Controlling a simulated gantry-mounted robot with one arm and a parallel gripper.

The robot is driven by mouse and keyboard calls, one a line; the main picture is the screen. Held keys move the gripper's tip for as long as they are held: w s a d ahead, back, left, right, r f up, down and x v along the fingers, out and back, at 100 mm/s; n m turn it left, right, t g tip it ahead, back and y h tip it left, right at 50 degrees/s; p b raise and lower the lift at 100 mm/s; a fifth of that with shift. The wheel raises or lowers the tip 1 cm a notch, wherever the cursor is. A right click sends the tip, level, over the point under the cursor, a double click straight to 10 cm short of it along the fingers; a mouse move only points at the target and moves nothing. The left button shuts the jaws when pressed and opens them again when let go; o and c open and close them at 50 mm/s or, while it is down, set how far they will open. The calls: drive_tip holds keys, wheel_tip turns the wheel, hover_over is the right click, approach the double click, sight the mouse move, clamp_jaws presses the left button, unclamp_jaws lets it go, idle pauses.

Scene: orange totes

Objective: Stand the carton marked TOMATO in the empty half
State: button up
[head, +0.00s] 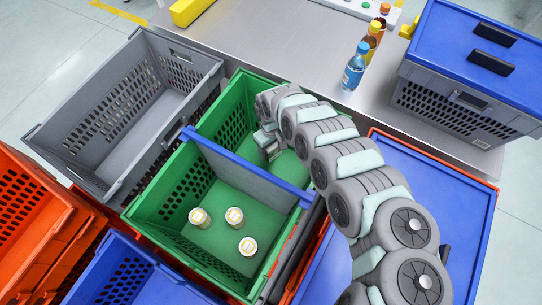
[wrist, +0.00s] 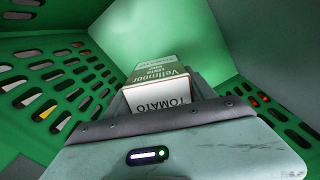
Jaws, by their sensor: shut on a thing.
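The carton marked TOMATO (wrist: 172,100) is between the fingers of my gripper (wrist: 160,92) in the wrist view. Its white TOMATO panel faces the camera, and a darker panel lettered Vellmoor lies beyond it. In the head view my gripper (head: 272,150) reaches down into the far half of the green tote (head: 160,212). That half shows no other goods. Whether the carton's base touches the floor is not clear. My arm hides part of the far half.
Three pale-topped cans (head: 234,217) stand in the near half. An empty grey crate (head: 130,110) is to the left. A lidded grey tote (head: 450,105) and several bottles (head: 354,68) stand on the metal table behind. Slotted green walls (wrist: 45,85) surround the gripper closely.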

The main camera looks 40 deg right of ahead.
wheel_tip(320, 180, down, 11)
drive_tip(key=b, duration=0.4)
drive_tip(key=shift+b, duration=0.3)
drive_tip(key=shift+r, duration=0.15)
drive_tip(key=o, duration=1.7)
wheel_tip(320, 180, up, 12)
drive_tip(key=p, duration=0.5)
drive_tip(key=shift+p, duration=0.4)
